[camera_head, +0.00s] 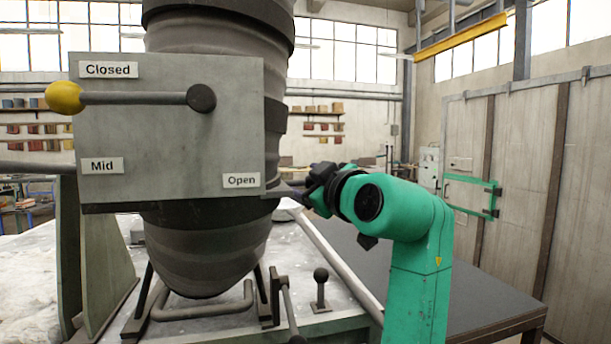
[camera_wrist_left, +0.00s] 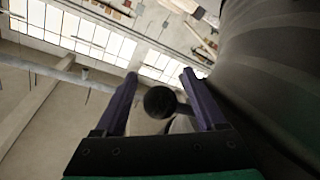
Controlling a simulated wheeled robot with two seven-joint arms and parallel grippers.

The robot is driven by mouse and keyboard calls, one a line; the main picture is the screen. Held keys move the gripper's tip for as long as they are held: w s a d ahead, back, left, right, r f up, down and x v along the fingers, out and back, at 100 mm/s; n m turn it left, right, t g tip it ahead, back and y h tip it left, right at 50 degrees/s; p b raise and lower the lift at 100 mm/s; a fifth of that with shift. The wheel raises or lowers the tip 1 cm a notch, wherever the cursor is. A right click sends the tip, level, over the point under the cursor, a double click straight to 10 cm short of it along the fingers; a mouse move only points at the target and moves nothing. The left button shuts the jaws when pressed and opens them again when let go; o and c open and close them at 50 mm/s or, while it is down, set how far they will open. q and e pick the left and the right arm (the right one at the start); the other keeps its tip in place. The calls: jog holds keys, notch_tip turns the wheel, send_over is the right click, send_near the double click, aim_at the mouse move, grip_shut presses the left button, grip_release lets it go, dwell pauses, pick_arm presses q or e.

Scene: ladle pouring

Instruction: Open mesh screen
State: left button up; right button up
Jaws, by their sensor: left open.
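I cannot make out a mesh screen in either view. My left gripper (camera_head: 290,190) is at the right edge of the grey panel (camera_head: 150,140), beside the dark ladle body (camera_head: 210,245). In the left wrist view the two purple fingers of this gripper (camera_wrist_left: 160,74) are spread apart. A dark round knob end (camera_wrist_left: 160,101) shows between the fingers, with a gap on each side. What the knob belongs to is hidden in the head view. The ladle body fills the right side of the left wrist view (camera_wrist_left: 280,60). My right gripper is not in view.
A lever with a yellow ball (camera_head: 65,97) points left on the panel, below the "Closed" label (camera_head: 108,70). "Mid" (camera_head: 102,166) and "Open" (camera_head: 241,180) labels sit lower. A small black-knobbed lever (camera_head: 320,290) stands in front. A dark tabletop (camera_head: 480,285) lies right.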

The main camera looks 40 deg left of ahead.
pick_arm(q)
jog(key=shift+s+a, duration=0.1)
grip_shut()
jog(key=shift+r, duration=0.2)
dwell(1.1)
